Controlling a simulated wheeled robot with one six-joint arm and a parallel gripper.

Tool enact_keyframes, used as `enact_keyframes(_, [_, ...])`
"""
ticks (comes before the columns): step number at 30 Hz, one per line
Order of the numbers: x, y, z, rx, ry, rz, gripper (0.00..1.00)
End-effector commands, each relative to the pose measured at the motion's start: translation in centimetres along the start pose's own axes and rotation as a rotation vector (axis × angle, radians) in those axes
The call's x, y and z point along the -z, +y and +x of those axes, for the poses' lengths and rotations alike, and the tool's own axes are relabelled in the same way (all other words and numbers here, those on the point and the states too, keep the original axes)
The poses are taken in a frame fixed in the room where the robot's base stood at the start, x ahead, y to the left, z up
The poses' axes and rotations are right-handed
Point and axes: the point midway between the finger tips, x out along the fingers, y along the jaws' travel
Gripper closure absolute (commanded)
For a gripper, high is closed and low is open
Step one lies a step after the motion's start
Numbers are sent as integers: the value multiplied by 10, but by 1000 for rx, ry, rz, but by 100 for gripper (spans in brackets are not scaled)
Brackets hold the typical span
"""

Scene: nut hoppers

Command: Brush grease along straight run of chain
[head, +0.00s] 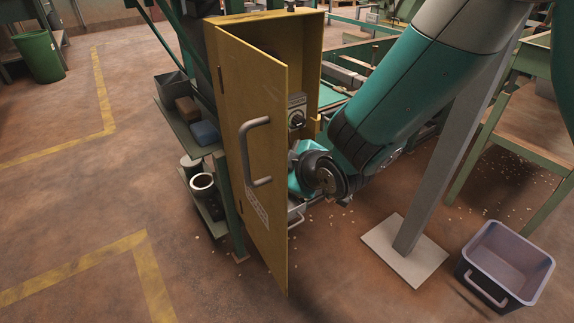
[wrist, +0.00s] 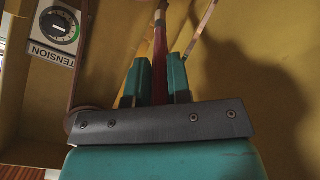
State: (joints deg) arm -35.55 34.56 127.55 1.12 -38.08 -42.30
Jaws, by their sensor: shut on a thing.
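My gripper (wrist: 159,82) has its two green fingers closed around a red, stick-like handle (wrist: 160,45), probably the grease brush's. The handle runs upward, away from the palm, and no bristles can be made out. In the head view my arm reaches in behind the open door of the yellow cabinet (head: 262,17), so the fingers and handle are hidden there. No chain can be clearly made out in either view. A thin pale strip (wrist: 207,18) slants beside the handle, and a dark rounded part (wrist: 88,117) shows left of the fingers.
The yellow door (head: 255,170) with its grey handle (head: 247,155) stands open close to my arm. A tension dial (wrist: 58,30) is on the cabinet wall. A shelf (head: 215,152) holds small boxes at left.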

Motion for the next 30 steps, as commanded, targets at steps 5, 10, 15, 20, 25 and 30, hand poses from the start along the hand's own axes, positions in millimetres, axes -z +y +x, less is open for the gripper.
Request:
enact_keyframes(5, [-10, -9, 10, -1, 1, 0, 100])
enact_keyframes(10, [-9, -8, 10, -1, 2, 0, 100])
enact_keyframes(15, [-9, -9, 8, -2, 2, 0, 100])
enact_keyframes(20, [-15, -15, -3, -1, 1, 0, 100])
enact_keyframes(25, [-22, -22, -18, 0, 1, 0, 100])
enact_keyframes(30, [-29, -29, -33, 0, 1, 0, 100])
